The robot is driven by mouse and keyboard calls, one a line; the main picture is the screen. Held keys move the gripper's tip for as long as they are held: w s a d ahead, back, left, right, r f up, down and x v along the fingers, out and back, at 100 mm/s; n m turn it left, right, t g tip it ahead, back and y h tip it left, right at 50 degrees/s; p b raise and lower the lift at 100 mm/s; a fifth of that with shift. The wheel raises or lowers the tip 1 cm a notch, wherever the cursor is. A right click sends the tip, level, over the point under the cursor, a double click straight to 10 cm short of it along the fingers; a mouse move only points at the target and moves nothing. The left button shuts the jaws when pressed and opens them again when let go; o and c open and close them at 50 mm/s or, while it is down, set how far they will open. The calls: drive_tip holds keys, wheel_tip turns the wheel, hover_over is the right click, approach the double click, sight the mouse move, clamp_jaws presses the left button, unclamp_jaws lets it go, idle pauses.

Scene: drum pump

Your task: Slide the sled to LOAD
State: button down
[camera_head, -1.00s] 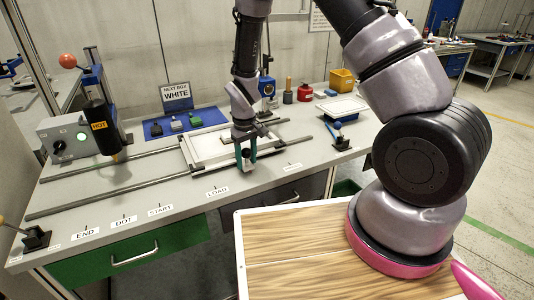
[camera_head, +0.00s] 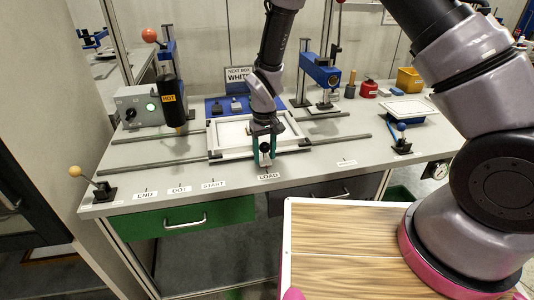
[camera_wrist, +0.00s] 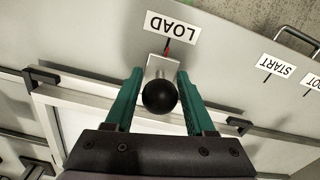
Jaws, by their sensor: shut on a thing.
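The sled (camera_head: 231,154), a pale frame around a white panel, sits across two grey rails on the bench. Its black ball knob (camera_wrist: 160,97) is between the fingers of my gripper (camera_head: 265,157), which is shut on it at the sled's front edge. The wrist view shows the teal fingers (camera_wrist: 158,110) on both sides of the knob. A small red pointer (camera_wrist: 166,52) on the knob's bracket lies very near the tick of the LOAD label (camera_wrist: 172,28). In the head view the LOAD label (camera_head: 269,176) is just below my gripper. My arm hides part of the sled.
The START (camera_head: 213,184), DOT (camera_head: 179,190) and END (camera_head: 145,195) labels lie to the left. A black HOT tool (camera_head: 172,100) stands over the left rails. A blue press (camera_head: 320,72) stands behind the right rails. The front rail (camera_head: 150,168) is clear on the left.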

drive_tip(key=shift+c, duration=2.3)
unclamp_jaws()
wheel_tip(320, 180, up, 11)
drive_tip(key=shift+f, duration=0.1)
